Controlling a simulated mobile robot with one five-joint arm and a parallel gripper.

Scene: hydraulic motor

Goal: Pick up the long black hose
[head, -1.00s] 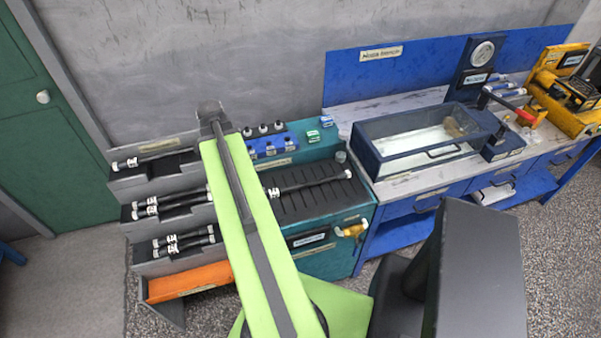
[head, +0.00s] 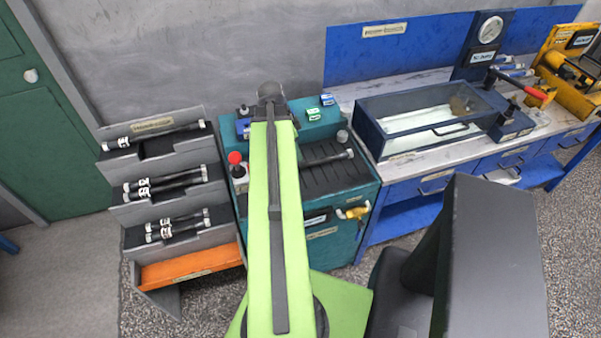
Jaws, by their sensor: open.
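Several black hoses with pale-labelled end fittings are in view. One hose (head: 155,135) lies alone on the top tier of the grey rack. A pair (head: 165,186) lies on the middle tier, and a shorter-looking pair (head: 178,226) on the lower tier. Another black hose (head: 335,158) lies on the ribbed top of the teal cabinet (head: 362,190); my green arm hides its left part. I cannot tell which hose the task means. My arm reaches over the cabinet and ends in a dark joint. My gripper's fingers do not show.
An orange tray (head: 190,268) is at the rack's foot. A red-topped part (head: 236,160) stands on the cabinet left of my arm. A blue workbench (head: 410,208) with a glass-topped box (head: 425,113) is at the right. Floor is clear at the left.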

